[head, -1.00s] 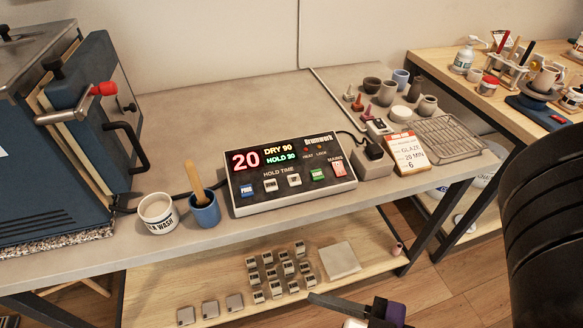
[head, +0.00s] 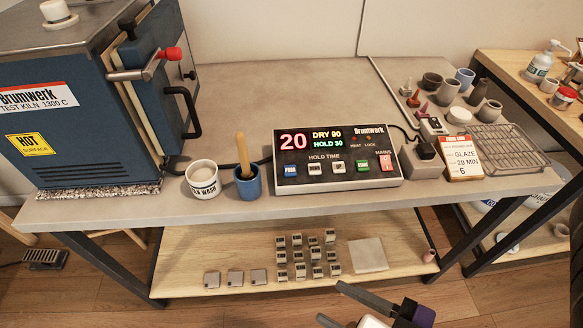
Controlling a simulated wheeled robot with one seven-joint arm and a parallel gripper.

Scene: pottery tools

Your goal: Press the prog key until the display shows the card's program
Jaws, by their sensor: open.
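The controller box (head: 337,158) sits on the grey bench in the head view. Its display (head: 310,141) reads a red 20 beside DRY 90 and HOLD 30. The blue prog key (head: 290,170) is at the left end of its key row, with white, green and red keys to its right. My gripper (head: 335,303) is at the bottom of the view, open and empty, below and in front of the bench, well apart from the keys.
A kiln (head: 100,105) with a red-knobbed handle stands at the left. A white wash cup (head: 203,180) and a blue cup (head: 248,183) holding a wooden stick stand left of the controller. A grey block (head: 421,160) is between controller and card. The lower shelf (head: 190,258) holds small tiles.

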